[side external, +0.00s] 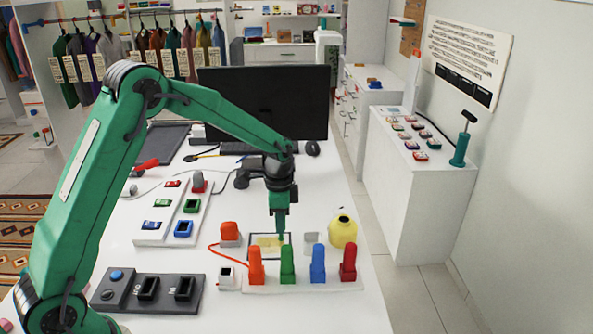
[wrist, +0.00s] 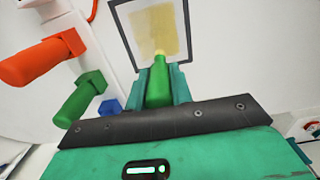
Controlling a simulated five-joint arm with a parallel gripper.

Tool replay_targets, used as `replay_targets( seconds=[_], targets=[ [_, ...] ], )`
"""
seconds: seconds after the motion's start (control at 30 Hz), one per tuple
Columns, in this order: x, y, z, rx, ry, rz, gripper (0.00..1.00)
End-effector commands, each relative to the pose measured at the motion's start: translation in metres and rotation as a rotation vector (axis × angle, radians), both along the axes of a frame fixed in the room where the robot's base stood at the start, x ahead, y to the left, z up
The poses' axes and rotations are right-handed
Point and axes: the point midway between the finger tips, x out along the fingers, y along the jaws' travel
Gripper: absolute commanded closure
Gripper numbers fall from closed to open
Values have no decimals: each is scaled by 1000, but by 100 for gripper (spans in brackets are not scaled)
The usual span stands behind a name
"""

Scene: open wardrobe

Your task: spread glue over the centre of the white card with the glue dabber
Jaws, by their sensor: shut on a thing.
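The white card (wrist: 122,25), in a dark frame, lies at the top of the wrist view. A yellowish, slightly streaky patch (wrist: 152,30) covers its middle, leaving a pale margin. In the side view the card (side external: 252,239) lies flat on the desk, partly hidden by my gripper and the upright handles in front.
A white rack (side external: 300,285) with orange, green, blue and red handles stands right in front of the card. An orange-topped block (side external: 230,233) is left of it, a yellow pot (side external: 342,231) right. A monitor (side external: 265,103) stands behind.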

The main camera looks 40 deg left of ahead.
Motion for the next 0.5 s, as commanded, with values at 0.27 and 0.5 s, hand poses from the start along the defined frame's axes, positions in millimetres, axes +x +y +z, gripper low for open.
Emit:
replay_targets(
  seconds=[0.27, 0.5],
  targets=[
    [-5, -11, 0, 0, 1, 2, 100],
    [-21, 5, 0, 0, 1, 2, 100]
  ],
)
